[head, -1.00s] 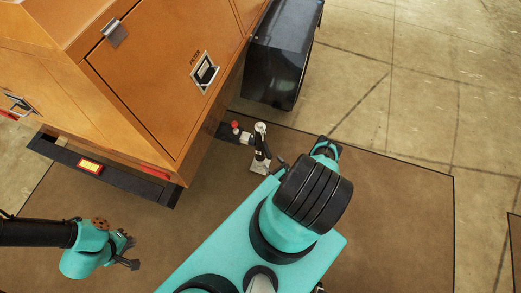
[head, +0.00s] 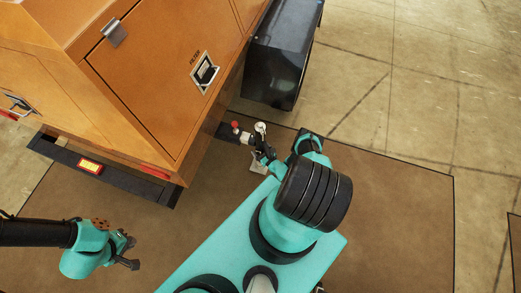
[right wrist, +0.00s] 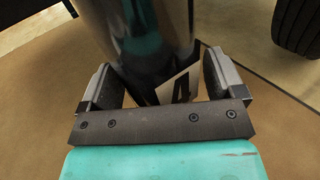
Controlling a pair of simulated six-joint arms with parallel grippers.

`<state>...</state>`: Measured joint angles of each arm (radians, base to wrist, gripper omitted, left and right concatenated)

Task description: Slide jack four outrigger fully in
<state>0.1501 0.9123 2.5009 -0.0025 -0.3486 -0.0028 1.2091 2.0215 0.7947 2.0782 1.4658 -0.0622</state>
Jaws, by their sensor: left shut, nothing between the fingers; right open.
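Jack four (head: 260,128) stands beside the orange trailer body (head: 165,75), at the end of a short dark outrigger (head: 227,133) with a red-topped part (head: 235,125). In the right wrist view the jack's shiny dark tube (right wrist: 140,35) carries a label with a 4 (right wrist: 180,86). My right gripper (right wrist: 158,82) is open, its two fingers on either side of the tube; I cannot tell whether they touch it. In the head view it is at the jack (head: 265,158), partly hiding the jack's lower part and foot. My left gripper (head: 132,252) is shut and empty, far from the jack at lower left.
A black wheel cover (head: 282,60) lies just beyond the jack. A dark rear bumper (head: 105,172) with a yellow-red light sticks out at the trailer's left. A tyre (right wrist: 298,25) shows in the right wrist view. The brown mat (head: 390,215) to the right is clear.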

